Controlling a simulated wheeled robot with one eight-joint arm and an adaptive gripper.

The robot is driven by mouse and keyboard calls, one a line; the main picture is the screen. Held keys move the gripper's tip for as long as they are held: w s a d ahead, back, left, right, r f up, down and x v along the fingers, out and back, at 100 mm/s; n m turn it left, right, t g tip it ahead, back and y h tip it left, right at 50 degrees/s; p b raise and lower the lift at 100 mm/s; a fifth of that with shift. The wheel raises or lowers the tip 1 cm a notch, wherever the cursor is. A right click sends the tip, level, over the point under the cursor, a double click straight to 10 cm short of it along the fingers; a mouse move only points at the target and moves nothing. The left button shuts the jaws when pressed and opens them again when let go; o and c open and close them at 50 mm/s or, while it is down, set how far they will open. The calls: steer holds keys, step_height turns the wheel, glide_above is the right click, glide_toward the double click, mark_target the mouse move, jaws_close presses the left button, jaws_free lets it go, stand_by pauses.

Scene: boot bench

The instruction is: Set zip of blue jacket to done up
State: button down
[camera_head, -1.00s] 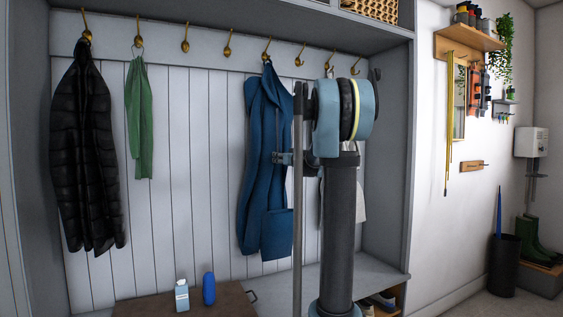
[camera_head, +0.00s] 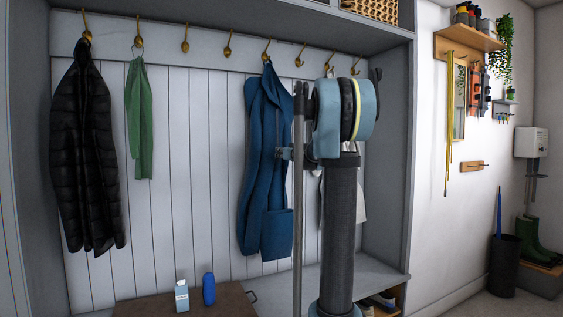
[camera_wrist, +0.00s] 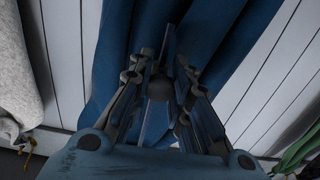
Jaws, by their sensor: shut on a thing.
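The blue jacket (camera_head: 257,175) hangs from a brass hook on the white panelled back wall of the bench. Its front shows a dark line between the two panels in the upper half. My gripper (camera_head: 282,154) is at the jacket's front, about mid-height, partly hidden behind my own arm. In the wrist view, the fingers of my gripper (camera_wrist: 162,62) come together against the blue cloth (camera_wrist: 205,55), shut on the jacket's zip (camera_wrist: 168,45). The zip pull itself is too small and too covered by the fingers to make out.
A black puffer jacket (camera_head: 86,150) and a green scarf (camera_head: 140,120) hang to the left. A pale cloth item (camera_head: 358,190) hangs to the right, partly behind my arm. A bottle (camera_head: 182,296) and a blue object (camera_head: 209,289) stand below. The panelling between scarf and jacket is clear.

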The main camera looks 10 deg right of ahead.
glide_toward(276, 115)
steer(key=x, duration=0.4)
steer(key=shift+w+a, duration=0.1)
steer(key=shift+w, duration=0.3)
steer(key=c, duration=1.4)
jaws_free()
steer(key=shift+o, duration=0.2)
steer(key=shift+s, duration=0.15)
steer(key=v, duration=1.1)
steer(key=shift+s, duration=0.25)
